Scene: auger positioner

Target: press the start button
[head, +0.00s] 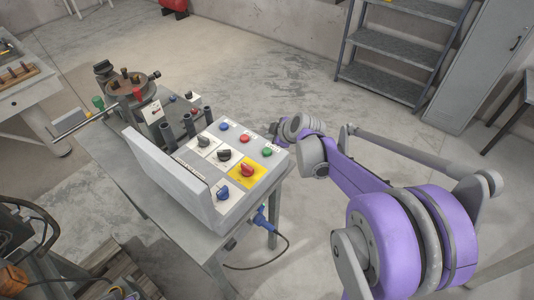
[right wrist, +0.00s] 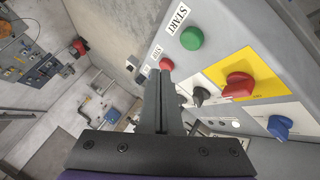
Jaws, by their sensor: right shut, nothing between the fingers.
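The control box (head: 200,195) stands on a metal table. The green start button (head: 266,152) is on its sloped panel, near the right edge. In the right wrist view the green button (right wrist: 192,38) sits beside a START label (right wrist: 176,18). My right gripper (right wrist: 164,76) is shut and empty. Its fingertips appear below and left of the green button in that view, over a partly hidden red button by the STOP label (right wrist: 152,57). No contact with the green button shows. In the head view my right wrist (head: 300,128) is just right of the box. My left gripper is not in view.
A red knob on a yellow plate (head: 246,172), blue and black knobs, and a blue button (head: 224,126) share the panel. A clamp fixture (head: 128,88) stands behind the box. Shelves (head: 400,55) and a locker (head: 478,70) stand at the back right.

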